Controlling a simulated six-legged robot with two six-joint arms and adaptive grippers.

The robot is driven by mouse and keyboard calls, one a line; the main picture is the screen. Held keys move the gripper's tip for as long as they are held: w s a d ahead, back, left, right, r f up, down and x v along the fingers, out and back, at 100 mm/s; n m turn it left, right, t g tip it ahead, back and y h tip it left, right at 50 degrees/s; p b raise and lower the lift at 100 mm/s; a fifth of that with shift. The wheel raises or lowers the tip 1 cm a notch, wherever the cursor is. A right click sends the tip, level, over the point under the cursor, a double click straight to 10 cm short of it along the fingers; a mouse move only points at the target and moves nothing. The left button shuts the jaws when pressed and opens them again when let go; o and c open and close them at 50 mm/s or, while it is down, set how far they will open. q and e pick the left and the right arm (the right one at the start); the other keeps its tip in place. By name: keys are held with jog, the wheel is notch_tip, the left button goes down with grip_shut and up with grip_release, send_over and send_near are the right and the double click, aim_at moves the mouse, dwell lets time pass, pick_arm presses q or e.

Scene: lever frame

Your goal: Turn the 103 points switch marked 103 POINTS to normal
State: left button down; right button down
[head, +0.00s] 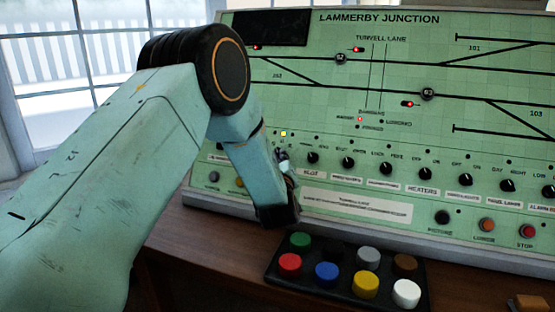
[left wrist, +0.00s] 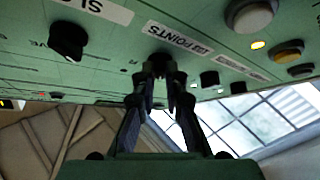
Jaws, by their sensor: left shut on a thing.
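The 103 points switch is a small black knob (left wrist: 159,61) on the green panel. A white label (left wrist: 178,38) with the word POINTS is beside it in the left wrist view, upside down. My left gripper (left wrist: 160,74) is shut on the knob, its two dark fingers one on each side. The fingers hide most of the knob, so I cannot tell which way its pointer faces. In the head view my left gripper (head: 286,163) is at the left part of the panel's knob row, and my arm hides the switch. My right gripper is not in view.
Another black knob (left wrist: 68,40) is beside the switch in the left wrist view. More knobs, such as one labelled for heaters (head: 425,174), run along the panel (head: 330,60). A black tray (head: 329,288) of coloured caps is on the wooden desk below.

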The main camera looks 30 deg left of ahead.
pick_arm(q)
jog(key=shift+w+r+n+g+y, duration=0.1)
jog(key=shift+r+n+g+y, duration=0.2)
jog(key=shift+n, duration=0.4)
jog(key=shift+w+r+n+g+y, duration=0.1)
jog(key=shift+r+n+g+y, duration=0.2)
jog(key=shift+n, duration=0.4)
jog(key=shift+f, duration=0.1)
jog(key=c, duration=1.4)
grip_release()
jog(key=shift+f, duration=0.2)
jog(key=shift+s+d+f, duration=0.1)
jog(key=shift+f, duration=0.05)
jog(key=shift+s+d, duration=0.2)
jog(key=shift+s, duration=0.05)
jog(key=v, duration=1.1)
jog(key=shift+r, duration=0.25)
jog(key=shift+d, duration=0.2)
